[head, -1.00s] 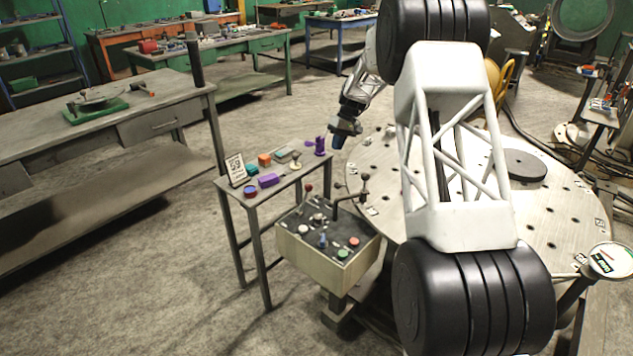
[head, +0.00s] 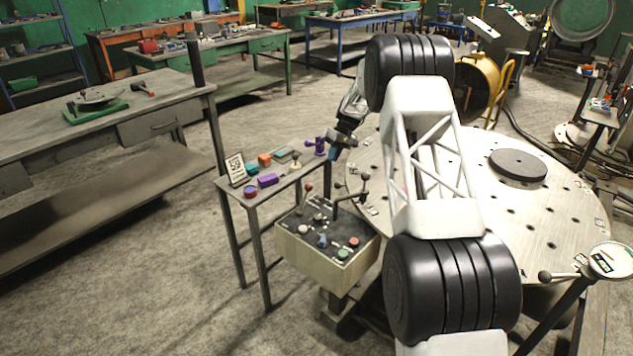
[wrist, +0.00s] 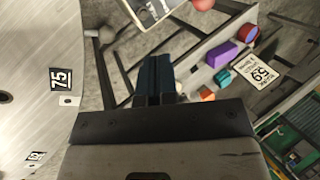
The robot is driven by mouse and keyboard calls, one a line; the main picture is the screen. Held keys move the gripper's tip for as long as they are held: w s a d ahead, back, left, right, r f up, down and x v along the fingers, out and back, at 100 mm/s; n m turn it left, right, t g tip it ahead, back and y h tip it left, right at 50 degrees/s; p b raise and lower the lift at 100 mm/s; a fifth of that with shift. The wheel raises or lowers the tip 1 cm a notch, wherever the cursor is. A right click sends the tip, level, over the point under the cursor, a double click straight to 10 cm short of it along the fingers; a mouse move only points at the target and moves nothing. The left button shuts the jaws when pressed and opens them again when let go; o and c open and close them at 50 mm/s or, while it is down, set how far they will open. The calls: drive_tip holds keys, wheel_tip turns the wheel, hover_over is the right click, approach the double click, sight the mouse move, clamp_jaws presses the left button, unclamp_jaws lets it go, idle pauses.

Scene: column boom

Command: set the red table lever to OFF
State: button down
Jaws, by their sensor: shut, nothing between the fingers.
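The red-knobbed lever (head: 308,187) stands up from the back left of the control box (head: 325,262). In the wrist view a red knob (wrist: 203,4) is cut by the top edge; its rod is mostly out of frame. I cannot read any ON or OFF marking. My gripper (head: 334,153) is above and behind the box, near the small table's far right end, apart from the lever. In the wrist view its dark blue fingers (wrist: 154,75) are together with nothing between them.
A dark-knobbed cranked lever (head: 364,178) rises at the box's back right. The small table (head: 232,193) holds a purple block (head: 268,180), a sign (head: 236,168) and other small parts. The large round perforated table (head: 470,160) lies to the right. Floor at left is open.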

drive_tip(key=s+a+f, duration=0.4)
drive_tip(key=a+f, duration=0.3)
drive_tip(key=f, duration=0.1)
drive_tip(key=shift+s, duration=0.4)
idle(0.4)
drive_tip(key=shift+f, duration=0.1)
